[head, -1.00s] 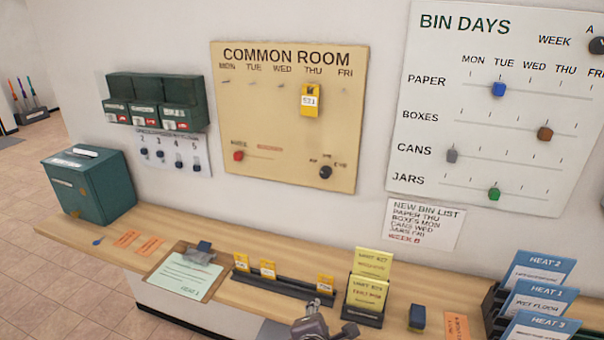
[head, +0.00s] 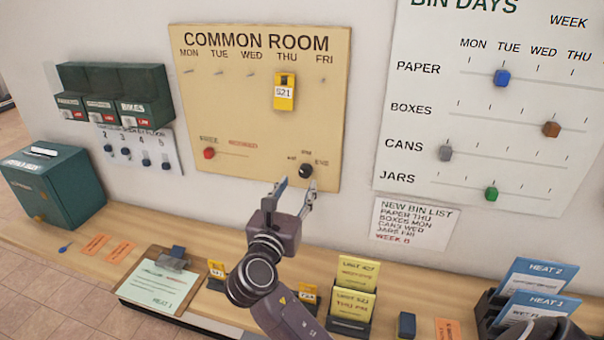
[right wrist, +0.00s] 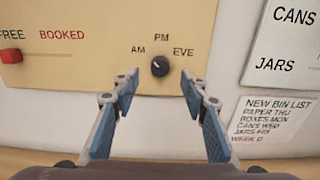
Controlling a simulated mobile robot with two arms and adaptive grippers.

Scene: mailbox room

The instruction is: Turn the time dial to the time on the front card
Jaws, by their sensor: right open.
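The time dial (head: 306,171) is a round black knob low on the tan Common Room board (head: 230,110). In the right wrist view the dial (right wrist: 160,66) has AM, PM and EVE around it; its small pale mark seems to point up-left, between AM and PM. The front card (head: 352,305) is yellow, in a dark holder on the counter; its lower line appears to read THU PM. My right gripper (head: 294,190) is open and empty, just short of the dial, its fingers (right wrist: 160,80) either side of it in the wrist view. My left gripper is out of view.
A red slider (head: 209,153) sits at FREE, left of the dial. A yellow tag (head: 284,92) hangs under THU. A second yellow card (head: 357,271) stands behind the front one. The bin list (head: 415,225) is right of the board. The wall around the dial is clear.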

